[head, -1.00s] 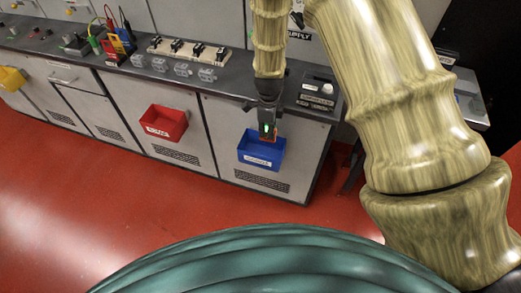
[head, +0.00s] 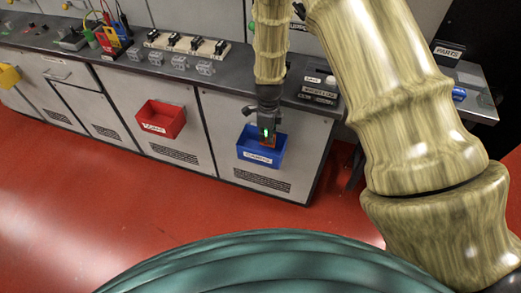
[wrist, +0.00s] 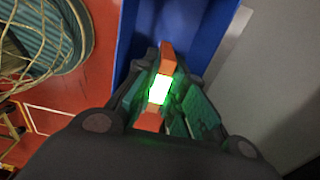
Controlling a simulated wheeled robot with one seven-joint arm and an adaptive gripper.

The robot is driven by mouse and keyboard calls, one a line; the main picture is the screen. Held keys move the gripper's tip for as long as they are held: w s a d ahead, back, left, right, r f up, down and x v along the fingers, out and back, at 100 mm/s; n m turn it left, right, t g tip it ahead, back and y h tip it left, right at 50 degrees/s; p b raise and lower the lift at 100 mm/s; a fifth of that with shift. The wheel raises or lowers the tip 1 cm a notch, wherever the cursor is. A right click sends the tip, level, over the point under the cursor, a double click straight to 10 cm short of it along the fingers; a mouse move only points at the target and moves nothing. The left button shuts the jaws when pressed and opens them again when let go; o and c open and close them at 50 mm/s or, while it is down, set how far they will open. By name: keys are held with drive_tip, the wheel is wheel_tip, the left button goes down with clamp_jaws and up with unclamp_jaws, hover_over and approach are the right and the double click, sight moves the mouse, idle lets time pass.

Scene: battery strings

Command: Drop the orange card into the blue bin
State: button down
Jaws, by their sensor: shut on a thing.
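My gripper (head: 266,133) is shut on the orange card (wrist: 168,58), which has a bright green glowing patch in the wrist view. In the head view the gripper points down over the blue bin (head: 246,155), which hangs on the front of a grey cabinet and carries a white label. In the wrist view the blue bin (wrist: 205,30) lies beyond the fingertips. The card sits between the two fingers, its orange ends showing on both sides. I cannot tell whether its lower end is inside the bin's rim.
A red bin (head: 160,118) hangs to the left, and a yellow bin (head: 9,76) at the far left. The dark counter (head: 225,76) behind holds black switches on a strip, clear blocks and a labelled box (head: 318,90). The red floor (head: 100,195) is clear.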

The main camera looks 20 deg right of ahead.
drive_tip(key=c, duration=1.4)
unclamp_jaws()
drive_tip(key=shift+r, duration=6)
